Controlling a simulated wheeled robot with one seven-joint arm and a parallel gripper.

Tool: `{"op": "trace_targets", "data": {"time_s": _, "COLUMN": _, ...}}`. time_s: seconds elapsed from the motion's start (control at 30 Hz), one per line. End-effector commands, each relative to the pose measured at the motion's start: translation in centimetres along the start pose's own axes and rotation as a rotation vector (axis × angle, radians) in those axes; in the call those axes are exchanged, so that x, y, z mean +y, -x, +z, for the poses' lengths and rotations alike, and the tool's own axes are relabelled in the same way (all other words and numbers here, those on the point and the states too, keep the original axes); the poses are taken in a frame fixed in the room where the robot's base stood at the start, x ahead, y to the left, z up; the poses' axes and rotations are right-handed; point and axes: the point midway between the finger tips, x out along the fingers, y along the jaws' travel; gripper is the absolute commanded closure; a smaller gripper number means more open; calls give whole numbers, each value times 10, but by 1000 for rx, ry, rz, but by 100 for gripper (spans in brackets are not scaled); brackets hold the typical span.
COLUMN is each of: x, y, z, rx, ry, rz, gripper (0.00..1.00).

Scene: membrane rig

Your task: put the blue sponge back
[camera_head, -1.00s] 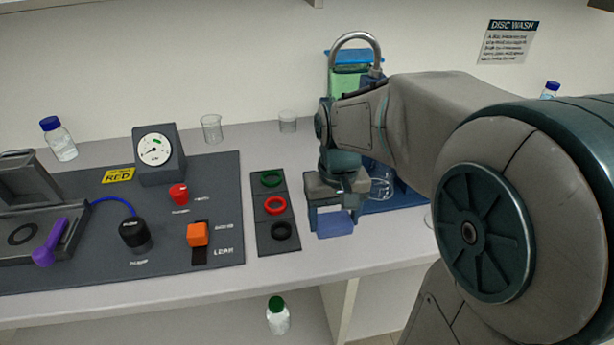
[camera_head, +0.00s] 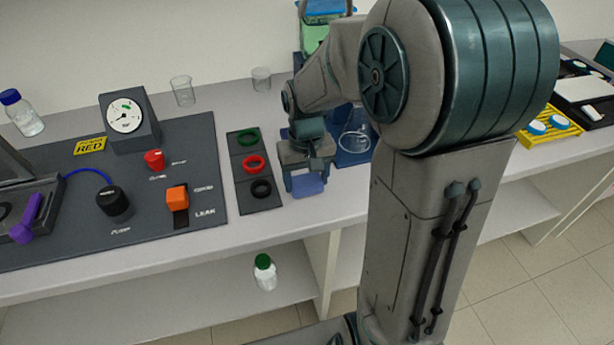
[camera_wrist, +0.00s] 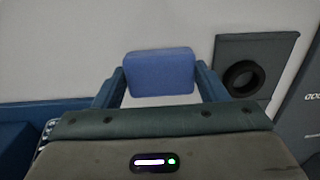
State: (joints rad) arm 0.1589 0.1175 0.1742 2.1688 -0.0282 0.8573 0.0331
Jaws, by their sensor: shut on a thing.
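The blue sponge (camera_head: 309,186) is a small block held between the fingers of my gripper (camera_head: 306,180), just right of the ring mat, over the front part of the bench. In the wrist view the sponge (camera_wrist: 160,72) sits between the two blue fingers of my gripper (camera_wrist: 160,85), with pale bench behind it. I cannot tell whether it touches the bench. A blue tray (camera_head: 352,158) lies behind and to the right of the gripper, partly hidden by my arm, with a clear glass vessel (camera_head: 354,142) on it.
The dark mat with green, red and black rings (camera_head: 261,189) lies close left of the gripper. The rig panel with an orange leak switch (camera_head: 177,198) is further left. Glass beakers (camera_head: 182,91) stand behind. A yellow rack (camera_head: 549,127) is at the far right.

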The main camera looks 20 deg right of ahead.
Motion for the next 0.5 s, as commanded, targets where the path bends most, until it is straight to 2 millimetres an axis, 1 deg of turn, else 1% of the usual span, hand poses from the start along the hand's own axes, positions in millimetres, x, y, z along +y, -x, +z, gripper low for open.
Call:
{"op": "trace_targets", "data": {"time_s": 0.1, "x": 0, "y": -5, "z": 0, "rx": 0, "ry": 0, "rz": 0, "gripper": 55}}
{"op": "trace_targets", "data": {"time_s": 0.13, "x": 0, "y": -4, "z": 0, "rx": 0, "ry": 0, "rz": 0, "gripper": 28}}
{"op": "trace_targets", "data": {"time_s": 0.2, "x": 0, "y": -3, "z": 0, "rx": 0, "ry": 0, "rz": 0, "gripper": 12}}
{"op": "trace_targets", "data": {"time_s": 0.5, "x": 0, "y": -2, "z": 0, "rx": 0, "ry": 0, "rz": 0, "gripper": 12}}
